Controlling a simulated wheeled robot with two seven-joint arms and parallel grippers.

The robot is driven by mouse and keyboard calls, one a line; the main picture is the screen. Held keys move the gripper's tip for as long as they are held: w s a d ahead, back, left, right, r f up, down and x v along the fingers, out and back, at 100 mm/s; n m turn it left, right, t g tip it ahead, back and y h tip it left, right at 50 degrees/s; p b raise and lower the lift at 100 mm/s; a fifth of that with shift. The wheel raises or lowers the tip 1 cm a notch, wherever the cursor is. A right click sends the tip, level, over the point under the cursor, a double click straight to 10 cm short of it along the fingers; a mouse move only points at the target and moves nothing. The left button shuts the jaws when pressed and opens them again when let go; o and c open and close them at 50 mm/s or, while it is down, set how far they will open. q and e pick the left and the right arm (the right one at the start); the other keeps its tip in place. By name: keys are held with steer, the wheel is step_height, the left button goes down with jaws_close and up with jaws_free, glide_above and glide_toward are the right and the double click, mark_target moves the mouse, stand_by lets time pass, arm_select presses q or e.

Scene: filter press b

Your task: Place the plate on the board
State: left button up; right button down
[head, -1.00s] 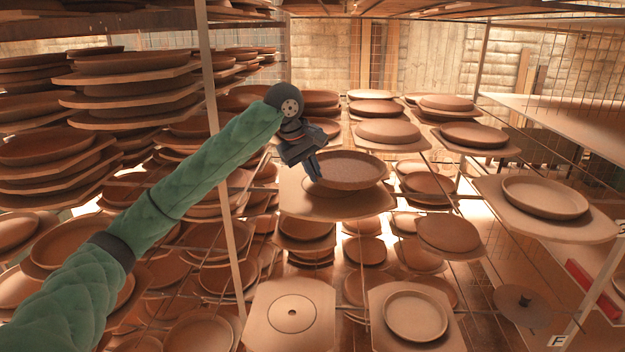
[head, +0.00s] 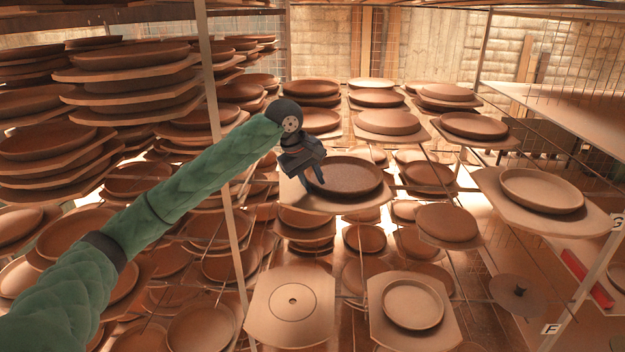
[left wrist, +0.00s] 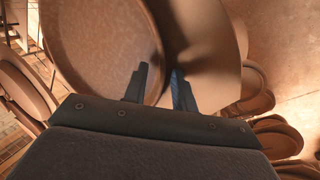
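The brown round plate (head: 350,178) lies on a pale board (head: 345,200) near the middle of the head view, and looks flat on it. My left gripper (head: 311,181) is at the plate's left rim, with its two fingers spread apart. In the left wrist view, the fingers (left wrist: 161,84) stand on either side of the rim of the plate (left wrist: 95,40), with a gap between them. The board (left wrist: 215,55) shows beyond the rim there. Whether a finger touches the rim cannot be told. My right gripper is in neither view.
Stacked boards with plates (head: 130,75) fill the left side, behind a thin upright post (head: 213,120). A board without a plate (head: 292,325) is at front centre, beside a plate on a board (head: 412,303). Another plate (head: 542,190) and a red bar (head: 587,278) are at right.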

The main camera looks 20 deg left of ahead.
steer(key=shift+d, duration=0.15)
